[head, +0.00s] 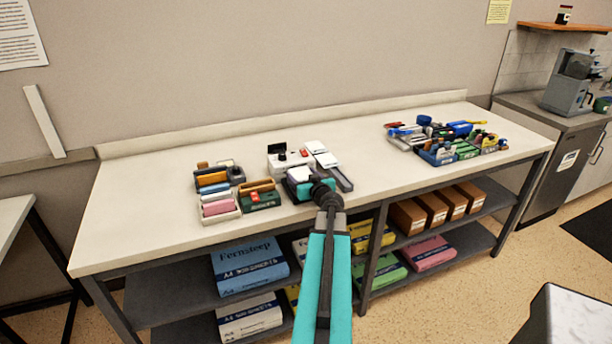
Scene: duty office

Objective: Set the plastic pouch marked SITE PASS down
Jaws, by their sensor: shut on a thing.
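My gripper (299,188) is at the end of my teal arm, over the front middle of the long cream worktop (365,143). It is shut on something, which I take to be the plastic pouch. The wrist and gripper body hide most of the fingers and what they hold. No SITE PASS marking can be read in this view. I cannot tell whether the held thing touches the worktop. Just behind my gripper are a white device (285,157) with a dark top and small white-topped items (326,160).
Left of my gripper stand organisers with pink, blue and orange items (215,190) and a green box (260,197). A cluttered group of tools and small boxes (440,140) is at the right. The worktop is bare between these groups and at its left end. Shelves below hold paper packs (248,265).

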